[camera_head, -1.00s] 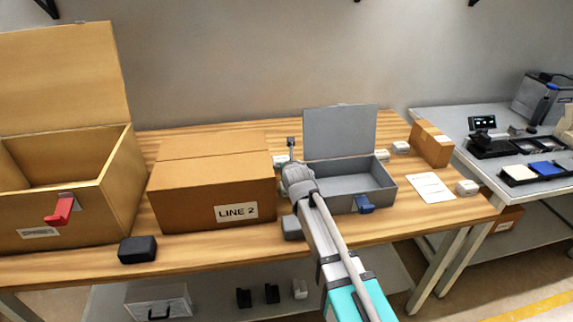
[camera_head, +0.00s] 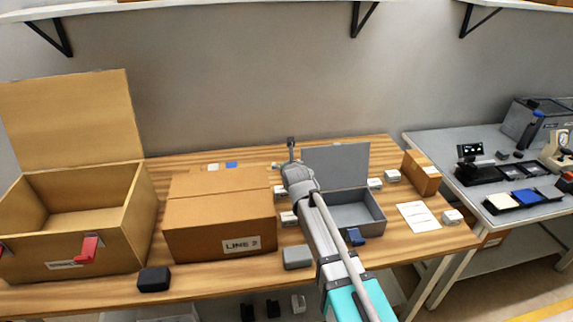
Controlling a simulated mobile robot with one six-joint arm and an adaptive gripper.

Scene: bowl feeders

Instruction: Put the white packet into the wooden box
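The wooden box (camera_head: 138,212) stands open at the left, its lid upright at the back and red latches on its front. The part of its inside that shows looks empty. My gripper (camera_head: 291,142) is at the end of the raised arm, right of the carton and left of the grey box's lid. It is far right of the wooden box. Its fingers are too small to show whether they are open or hold anything.
The closed LINE 2 carton (camera_head: 215,225) stands between the wooden box and my arm. An open grey box (camera_head: 372,226) is right of my arm. A black block (camera_head: 154,279) and a grey block (camera_head: 297,257) lie at the front edge. Several small white blocks are around the grey box.

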